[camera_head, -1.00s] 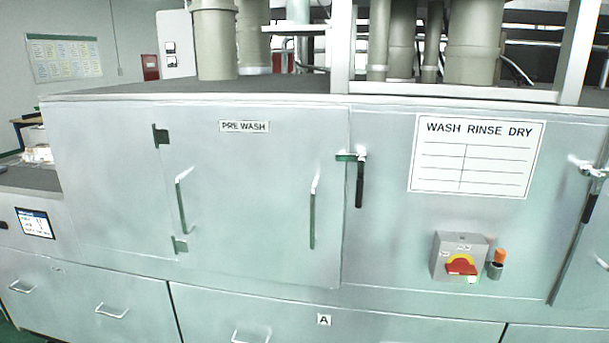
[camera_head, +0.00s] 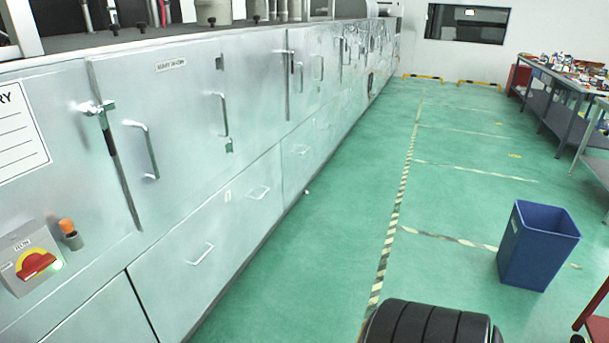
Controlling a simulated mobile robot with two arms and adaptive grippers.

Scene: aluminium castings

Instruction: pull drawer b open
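The long grey machine front runs from the left foreground to the far back. In its lower row is a closed drawer (camera_head: 222,232) with two bar handles, a nearer handle (camera_head: 200,254) and a farther handle (camera_head: 259,192). A small label (camera_head: 228,195) sits between the handles near the drawer's top edge. Its letter is too small to read, so I cannot tell for sure that this is drawer b. The drawer front looks flush with the panels beside it. Neither of my grippers is in view.
A blue bin (camera_head: 538,246) stands on the green floor at right. A workbench (camera_head: 560,80) with clutter stands at the back right. A red-topped table edge (camera_head: 598,305) shows at lower right. The floor (camera_head: 300,265) in front of the drawers is clear.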

